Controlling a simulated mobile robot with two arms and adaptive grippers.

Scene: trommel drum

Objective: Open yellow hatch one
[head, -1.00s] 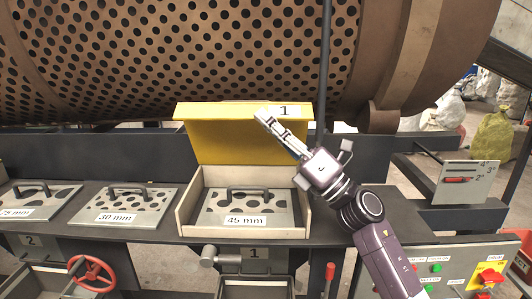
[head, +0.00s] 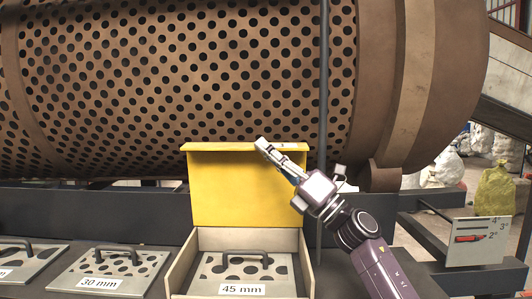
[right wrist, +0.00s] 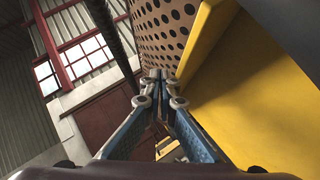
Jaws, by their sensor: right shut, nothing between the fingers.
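The yellow hatch (head: 231,190) stands raised, upright behind an open grey box (head: 181,262), in the head view. A 45 mm screen plate (head: 240,270) with a handle lies inside the box. My right gripper (head: 262,146) is shut and empty, at the top edge of the hatch on its right side. In the right wrist view my shut fingers (right wrist: 160,76) are beside the yellow hatch (right wrist: 245,90), which fills the right of the picture. I cannot tell whether they touch it. My left gripper is not in view.
A perforated trommel drum (head: 190,80) fills the back. A thin dark vertical post (head: 323,90) stands just right of the hatch. A 30 mm plate (head: 105,267) lies to the left. A lever panel (head: 474,241) and a yellow sack (head: 495,190) are at the right.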

